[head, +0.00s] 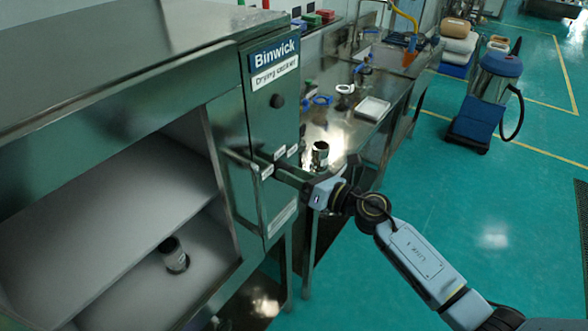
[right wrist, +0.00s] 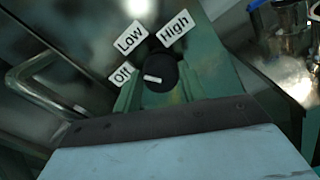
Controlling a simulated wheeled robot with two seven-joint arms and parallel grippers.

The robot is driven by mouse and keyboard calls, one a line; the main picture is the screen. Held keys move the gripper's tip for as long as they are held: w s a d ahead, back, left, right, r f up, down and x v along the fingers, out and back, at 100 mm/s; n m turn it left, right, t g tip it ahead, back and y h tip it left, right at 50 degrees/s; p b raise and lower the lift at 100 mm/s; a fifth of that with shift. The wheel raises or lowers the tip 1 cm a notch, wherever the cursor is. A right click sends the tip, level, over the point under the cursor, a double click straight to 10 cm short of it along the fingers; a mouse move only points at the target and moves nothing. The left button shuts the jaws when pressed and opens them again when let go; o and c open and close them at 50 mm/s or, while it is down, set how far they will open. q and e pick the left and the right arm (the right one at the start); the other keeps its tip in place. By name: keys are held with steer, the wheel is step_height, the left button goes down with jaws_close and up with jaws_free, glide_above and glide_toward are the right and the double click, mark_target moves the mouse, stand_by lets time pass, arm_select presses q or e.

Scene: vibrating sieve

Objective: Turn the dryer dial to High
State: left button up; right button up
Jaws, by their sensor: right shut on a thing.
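The drying cabinet (head: 225,110) stands at the left with its Binwick sign on the front panel. Its dial (right wrist: 162,70) is a black knob with a white mark, beside the labels Off (right wrist: 122,73), Low (right wrist: 130,37) and High (right wrist: 175,28). The mark points left, toward Off. My right gripper (head: 288,174) reaches the panel from the right and is shut on the dial. In the head view the gripper hides the dial. In the right wrist view the gripper body covers the lower part. My left gripper does not show.
The cabinet's compartment is open and a dark jar (head: 173,254) stands on its lower shelf. A vertical handle (head: 243,195) is left of the dial. A metal cup (head: 320,155) stands on the bench behind my gripper. Open floor (head: 490,220) lies to the right.

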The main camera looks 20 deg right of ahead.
steer(key=shift+d+f+m+p, duration=0.15)
steer(key=shift+m+p, duration=1.75)
steer(key=shift+m, duration=2.7)
steer(key=shift+a+f+m+p, duration=0.1)
steer(key=shift+m+p, duration=1.75)
steer(key=shift+m, duration=2.75)
steer(key=o, duration=1)
steer(key=shift+c, duration=0.2)
